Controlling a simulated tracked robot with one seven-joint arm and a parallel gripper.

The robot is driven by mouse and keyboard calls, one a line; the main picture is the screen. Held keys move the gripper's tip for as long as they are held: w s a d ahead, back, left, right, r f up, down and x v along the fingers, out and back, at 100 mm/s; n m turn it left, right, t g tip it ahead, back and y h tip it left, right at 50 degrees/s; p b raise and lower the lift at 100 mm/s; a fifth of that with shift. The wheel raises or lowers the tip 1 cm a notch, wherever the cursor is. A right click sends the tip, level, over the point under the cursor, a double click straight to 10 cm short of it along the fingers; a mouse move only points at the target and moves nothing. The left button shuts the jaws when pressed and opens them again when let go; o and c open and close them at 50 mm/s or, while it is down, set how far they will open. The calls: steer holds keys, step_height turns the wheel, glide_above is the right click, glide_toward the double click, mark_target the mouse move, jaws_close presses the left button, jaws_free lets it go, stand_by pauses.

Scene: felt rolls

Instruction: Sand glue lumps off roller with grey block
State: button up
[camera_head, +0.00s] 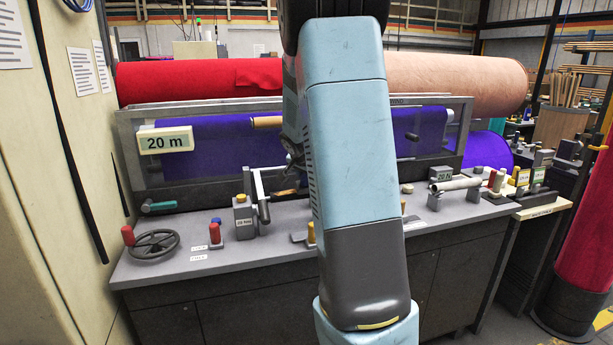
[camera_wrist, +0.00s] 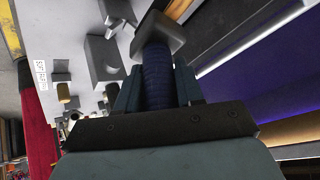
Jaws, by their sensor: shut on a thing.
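My gripper (camera_wrist: 157,88) is shut on a dark blue ribbed handle in the wrist view. A grey block (camera_wrist: 162,28) sits at the far end of this handle, beyond the fingertips. In the head view my arm covers most of the gripper, and the held block cannot be made out there. A pale roller (camera_head: 456,184) lies across a small grey support on the right part of the bench. Glue lumps on it are too small to make out. I cannot tell whether the held block touches anything.
A blue-purple felt sheet (camera_head: 222,147) hangs in a frame behind. Red (camera_head: 200,80) and peach (camera_head: 455,82) rolls lie above it.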

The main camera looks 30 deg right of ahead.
steer(key=shift+s+d+f, duration=0.1)
steer(key=shift+d, duration=0.2)
jaws_close()
steer(key=shift+s+r, duration=0.2)
steer(key=shift+r, duration=0.6)
steer(key=shift+r, duration=0.15)
steer(key=shift+s+a+r, duration=0.1)
steer(key=shift+s+r, duration=0.2)
steer(key=shift+r, duration=0.4)
steer(key=shift+s+a+r, duration=0.1)
steer(key=shift+s+r, duration=0.2)
steer(key=shift+r, duration=0.45)
steer(key=shift+s+a+r, duration=0.1)
steer(key=shift+s+r, duration=0.2)
steer(key=shift+r, duration=0.4)
